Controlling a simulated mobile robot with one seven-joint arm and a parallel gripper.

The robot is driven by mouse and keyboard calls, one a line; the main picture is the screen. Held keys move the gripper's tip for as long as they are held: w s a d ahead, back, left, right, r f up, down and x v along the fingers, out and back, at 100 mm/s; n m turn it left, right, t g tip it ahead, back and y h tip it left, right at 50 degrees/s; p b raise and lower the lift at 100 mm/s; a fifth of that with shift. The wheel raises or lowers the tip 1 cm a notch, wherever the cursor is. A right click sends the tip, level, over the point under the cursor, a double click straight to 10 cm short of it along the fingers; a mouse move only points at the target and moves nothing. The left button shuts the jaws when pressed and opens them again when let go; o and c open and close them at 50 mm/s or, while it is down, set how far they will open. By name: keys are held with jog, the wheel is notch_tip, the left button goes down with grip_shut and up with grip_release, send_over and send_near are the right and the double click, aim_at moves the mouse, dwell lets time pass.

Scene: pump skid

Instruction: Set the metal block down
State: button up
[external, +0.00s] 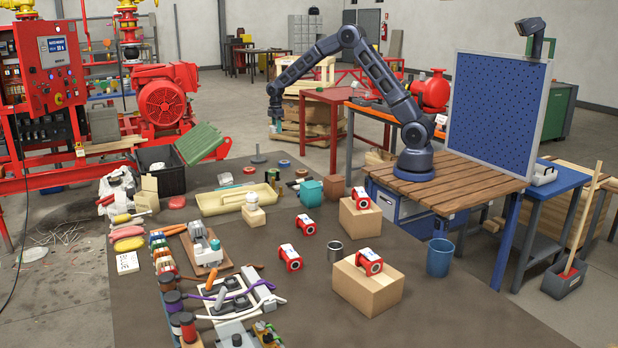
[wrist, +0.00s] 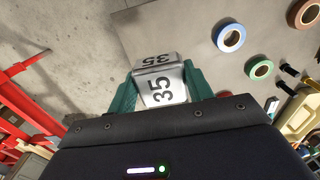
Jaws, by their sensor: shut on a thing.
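The metal block (wrist: 163,88) is a silver-grey piece with "35" in black on two of its faces. My gripper (wrist: 160,82) has teal fingers, one on each side of the block, and is shut on it. In the external view my gripper (external: 276,121) hangs from the arm above the far end of the long brown table (external: 440,300). The block is too small to make out clearly there. In the wrist view the block shows against the table edge, with concrete floor to the left. The block's underside is hidden.
Blue (wrist: 229,38), green (wrist: 261,70) and brown (wrist: 304,13) tape rolls lie on the table to the right of the block. A grey disc with an upright rod (external: 258,158) stands near the table's far edge. Red pipework (wrist: 30,100) rises at left in the wrist view.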

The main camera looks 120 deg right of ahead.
aim_at(277, 156)
notch_tip(277, 156, down, 14)
jog(key=shift+r, duration=0.1)
dwell(0.5)
jog(key=o, duration=1.2)
jog(key=shift+c, duration=0.2)
